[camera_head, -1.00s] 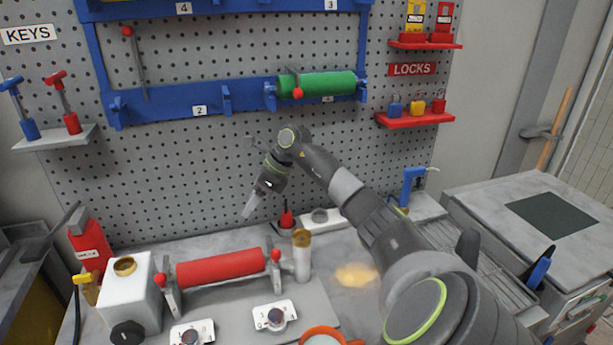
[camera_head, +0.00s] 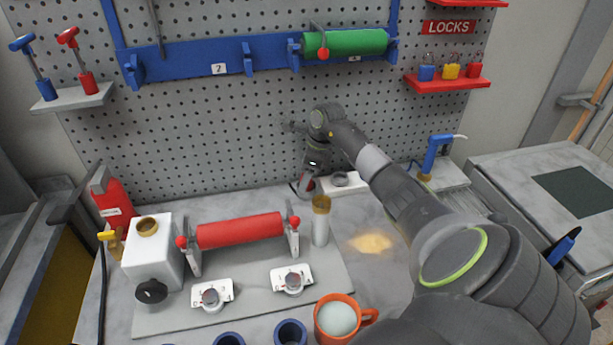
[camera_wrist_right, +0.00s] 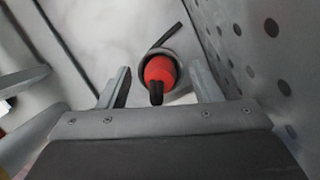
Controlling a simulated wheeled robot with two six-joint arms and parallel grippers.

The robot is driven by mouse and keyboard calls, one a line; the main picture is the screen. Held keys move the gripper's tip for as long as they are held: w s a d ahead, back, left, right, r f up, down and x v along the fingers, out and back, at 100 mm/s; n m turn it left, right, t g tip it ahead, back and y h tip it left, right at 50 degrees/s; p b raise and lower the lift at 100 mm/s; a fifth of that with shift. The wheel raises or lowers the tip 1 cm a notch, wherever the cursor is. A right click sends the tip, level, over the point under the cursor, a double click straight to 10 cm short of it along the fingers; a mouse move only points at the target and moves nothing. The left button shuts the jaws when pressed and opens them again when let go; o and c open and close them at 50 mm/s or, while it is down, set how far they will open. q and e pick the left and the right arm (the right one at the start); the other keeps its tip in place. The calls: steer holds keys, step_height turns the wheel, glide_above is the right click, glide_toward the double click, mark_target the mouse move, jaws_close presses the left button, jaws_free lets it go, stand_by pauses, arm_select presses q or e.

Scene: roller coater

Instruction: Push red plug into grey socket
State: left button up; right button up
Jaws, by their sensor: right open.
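The red plug (camera_wrist_right: 158,70) shows in the right wrist view, with a dark tip towards the camera and a grey ring around its base. My right gripper (camera_wrist_right: 160,76) is open, with one finger on each side of the plug and gaps between. In the head view the gripper (camera_head: 306,184) is low at the back of the bench and hides most of the plug. My left gripper is not in view.
The pegboard (camera_head: 230,135) rises close behind the gripper. An orange mug (camera_head: 338,316) stands nearer. Bench right of the cylinder is mostly clear.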

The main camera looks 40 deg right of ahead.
steer(key=shift+f, duration=0.15)
steer(key=shift+c, duration=1.2)
steer(key=c, duration=0.8)
steer(key=shift+c, duration=0.2)
